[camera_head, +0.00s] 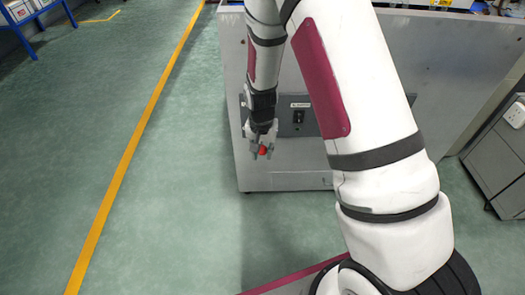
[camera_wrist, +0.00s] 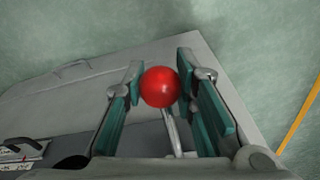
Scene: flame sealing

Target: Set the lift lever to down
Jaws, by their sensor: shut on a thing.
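The lift lever shows as a red ball knob (camera_wrist: 160,87) on a thin metal rod (camera_wrist: 173,130) in the wrist view. The knob also shows as a small red spot (camera_head: 263,150) in the head view, at the front of the grey machine cabinet. My gripper (camera_wrist: 160,90) has its teal finger pads on either side of the knob and is shut on it. In the head view my gripper (camera_head: 262,153) points down in front of the cabinet. The foot of the lever is hidden by my gripper and arm.
The grey cabinet (camera_head: 290,180) stands behind my gripper, with a black switch (camera_head: 299,117) on its panel. Another grey cabinet (camera_head: 495,160) stands at the right.

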